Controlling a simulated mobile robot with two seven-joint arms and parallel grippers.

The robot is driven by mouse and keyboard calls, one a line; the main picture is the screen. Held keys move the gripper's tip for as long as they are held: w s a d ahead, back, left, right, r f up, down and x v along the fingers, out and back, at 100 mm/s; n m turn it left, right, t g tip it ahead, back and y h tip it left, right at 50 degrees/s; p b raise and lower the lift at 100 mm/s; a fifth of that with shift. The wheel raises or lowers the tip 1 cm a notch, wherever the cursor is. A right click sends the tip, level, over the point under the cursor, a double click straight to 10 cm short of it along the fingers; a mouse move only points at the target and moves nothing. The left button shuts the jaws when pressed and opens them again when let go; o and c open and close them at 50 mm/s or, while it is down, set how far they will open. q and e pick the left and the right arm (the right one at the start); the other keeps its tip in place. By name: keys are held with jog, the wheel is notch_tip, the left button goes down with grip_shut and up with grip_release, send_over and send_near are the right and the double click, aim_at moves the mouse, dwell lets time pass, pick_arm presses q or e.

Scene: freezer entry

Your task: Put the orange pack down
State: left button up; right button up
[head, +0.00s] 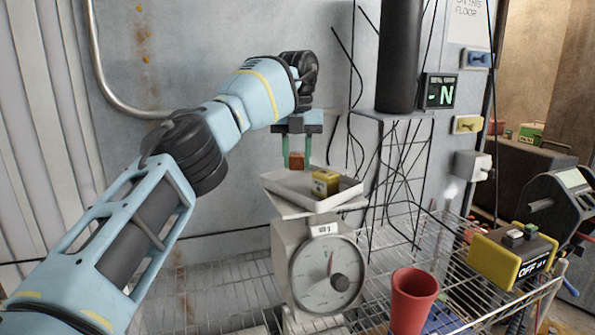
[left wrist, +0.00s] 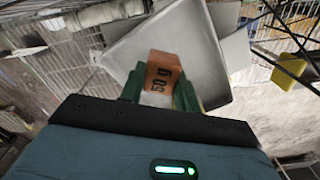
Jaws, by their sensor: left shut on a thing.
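The orange pack (head: 296,160) is small and boxy. In the left wrist view the orange pack (left wrist: 162,74) shows "50 g" on its face. My left gripper (head: 296,152) comes down from above with green fingers on either side of the pack, shut on it. The pack is over the back left part of the scale's white tray (head: 283,187). In the left wrist view the tray (left wrist: 190,35) lies behind the pack. I cannot tell whether the pack touches the tray. My right gripper is not in view.
A yellow pack (head: 325,183) stands on the tray, right of the orange pack. The scale's dial (head: 327,276) is below. A red cup (head: 412,300) and a yellow-and-black box (head: 512,255) stand on the wire rack to the right. Thin black rods rise behind the tray.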

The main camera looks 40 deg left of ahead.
aim_at(297, 169)
pick_arm(q)
notch_tip(297, 169, down, 3)
jog(key=shift+r+p, duration=0.1)
jog(key=shift+p, duration=0.2)
jog(key=shift+a+f, duration=0.1)
jog(key=shift+f, duration=0.15)
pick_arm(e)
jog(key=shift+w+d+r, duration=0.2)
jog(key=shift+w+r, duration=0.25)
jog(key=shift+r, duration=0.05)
pick_arm(q)
jog(key=shift+f, duration=0.1)
